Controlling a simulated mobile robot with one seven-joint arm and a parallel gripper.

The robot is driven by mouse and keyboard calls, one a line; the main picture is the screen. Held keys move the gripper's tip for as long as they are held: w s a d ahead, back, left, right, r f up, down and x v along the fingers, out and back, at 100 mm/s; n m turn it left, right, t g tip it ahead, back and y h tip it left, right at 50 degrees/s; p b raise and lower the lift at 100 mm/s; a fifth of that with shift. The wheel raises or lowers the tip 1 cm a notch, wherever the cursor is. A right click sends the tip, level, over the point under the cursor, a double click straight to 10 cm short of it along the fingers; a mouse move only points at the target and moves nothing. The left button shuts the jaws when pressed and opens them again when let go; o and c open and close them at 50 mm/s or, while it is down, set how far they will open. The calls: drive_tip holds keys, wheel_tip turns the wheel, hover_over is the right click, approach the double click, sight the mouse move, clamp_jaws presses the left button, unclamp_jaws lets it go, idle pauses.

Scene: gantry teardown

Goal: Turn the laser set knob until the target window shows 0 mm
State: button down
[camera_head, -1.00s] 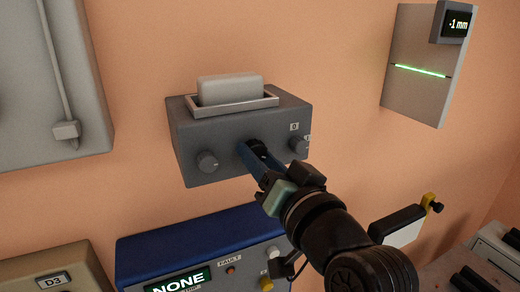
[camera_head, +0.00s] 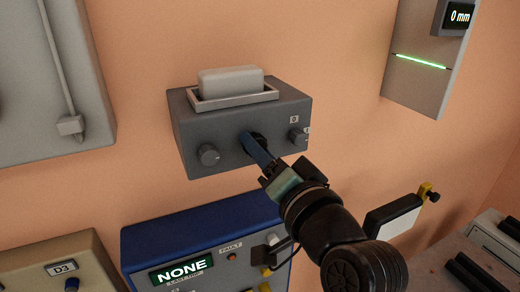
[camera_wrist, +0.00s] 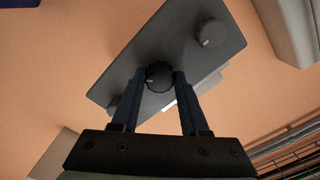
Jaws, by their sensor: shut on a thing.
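The grey laser box (camera_head: 190,125) is on the orange wall, with several dark knobs on its front. My gripper (camera_head: 256,146) is shut on the middle knob, taken here as the laser set knob (camera_wrist: 158,78), with one blue finger on each side of it in the wrist view. In the head view the fingers hide much of this knob. The target window (camera_head: 459,16) at the upper right reads 0 mm. Below it, a green laser line (camera_head: 420,61) crosses the grey target panel (camera_head: 412,88).
Another knob (camera_head: 208,154) is left of the held one, and a small switch or knob (camera_head: 298,136) is at the right. A blue unit (camera_head: 140,240) with a screen reading NONE stands below. A white pad (camera_head: 393,217) is at the lower right.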

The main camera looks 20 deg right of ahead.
drive_tip(key=shift+c, duration=2)
unclamp_jaws()
drive_tip(key=s, duration=1.3)
drive_tip(key=shift+d, duration=0.2)
drive_tip(key=shift+b, duration=0.3)
